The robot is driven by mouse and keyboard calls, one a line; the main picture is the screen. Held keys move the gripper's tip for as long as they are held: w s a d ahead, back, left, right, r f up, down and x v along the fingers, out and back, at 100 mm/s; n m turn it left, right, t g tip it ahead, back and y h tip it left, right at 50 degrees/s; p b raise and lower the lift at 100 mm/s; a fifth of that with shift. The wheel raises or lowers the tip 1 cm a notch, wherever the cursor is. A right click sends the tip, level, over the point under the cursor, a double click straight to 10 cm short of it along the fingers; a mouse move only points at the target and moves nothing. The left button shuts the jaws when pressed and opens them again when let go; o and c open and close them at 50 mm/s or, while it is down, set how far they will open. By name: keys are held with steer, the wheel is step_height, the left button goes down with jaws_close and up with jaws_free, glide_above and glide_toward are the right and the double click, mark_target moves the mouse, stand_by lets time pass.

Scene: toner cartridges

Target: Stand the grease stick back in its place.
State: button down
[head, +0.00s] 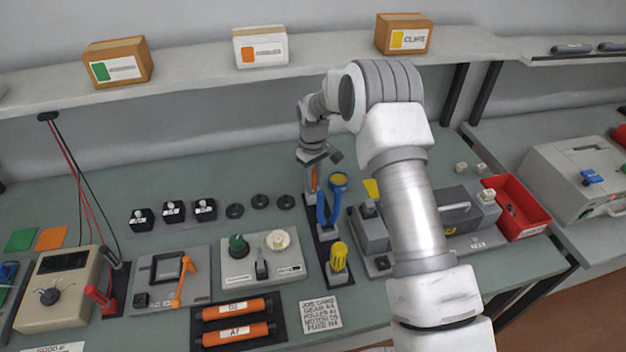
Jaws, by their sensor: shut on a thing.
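The grease stick (314,181) shows as a thin orange upright piece under my gripper (314,168). My gripper points down and is shut on its upper end. The stick is over the grey holder (311,197) at the back of the dark tool rack (325,266). Its lower end is at the holder, but I cannot tell whether it is seated in it or just above or in front of it. The fingertips are small and partly hidden at this distance.
Close by on the rack are a blue-handled tool (329,209) and a yellow-handled tool (339,252). A grey machine (371,236) stands right of the rack, partly behind my arm. A panel with knobs (264,268) is left. A shelf (200,68) with boxes overhangs the back.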

steer(key=shift+f, duration=0.25)
steer(key=c, duration=0.6)
jaws_free()
